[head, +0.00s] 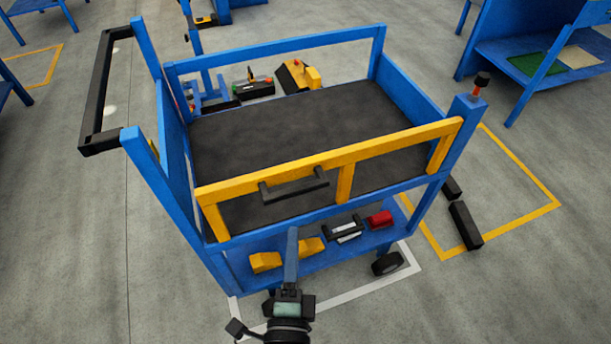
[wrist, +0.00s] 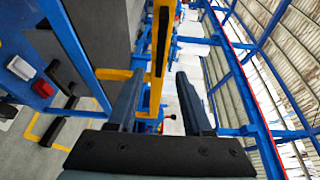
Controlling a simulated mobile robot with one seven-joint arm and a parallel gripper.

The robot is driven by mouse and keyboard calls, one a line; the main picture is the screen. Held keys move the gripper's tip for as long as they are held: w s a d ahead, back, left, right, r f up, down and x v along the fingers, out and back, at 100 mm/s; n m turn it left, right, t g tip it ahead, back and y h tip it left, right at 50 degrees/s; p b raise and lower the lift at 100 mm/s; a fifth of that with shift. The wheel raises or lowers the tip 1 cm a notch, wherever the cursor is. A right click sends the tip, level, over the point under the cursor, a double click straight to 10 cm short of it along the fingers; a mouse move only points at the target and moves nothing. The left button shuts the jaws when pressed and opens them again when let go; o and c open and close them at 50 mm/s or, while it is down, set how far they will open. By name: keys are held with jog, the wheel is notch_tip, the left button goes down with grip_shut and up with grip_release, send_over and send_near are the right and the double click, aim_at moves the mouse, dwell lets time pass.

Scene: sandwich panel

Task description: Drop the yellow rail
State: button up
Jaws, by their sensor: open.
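The yellow rail (head: 330,160) stands raised along the near side of the blue cart (head: 222,262), level with the cart's top, on yellow uprights. A black handle (head: 293,187) is fixed to its outer face. The rail (wrist: 156,85) and handle (wrist: 163,30) also show in the wrist view, beyond and between the finger lines. My gripper (head: 291,232) points at the rail from the near side, below the handle. In the wrist view my gripper (wrist: 158,88) has its two dark fingers spread apart with nothing held. I cannot tell whether a finger touches the rail.
A red-and-black knob (head: 479,85) tops the cart's right corner post. The lower shelf holds yellow blocks (head: 265,262), a black-and-white item (head: 343,229) and a red box (head: 380,219). Dark blocks (head: 466,225) lie on the floor at right.

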aim_at(296, 194)
jog(key=w, duration=0.8)
jog(key=w+d, duration=0.1)
jog(key=w, duration=0.3)
jog(key=shift+w+p, duration=0.25)
jog(key=shift+p, duration=0.1)
jog(key=shift+a, duration=0.1)
grip_shut()
dwell(0.8)
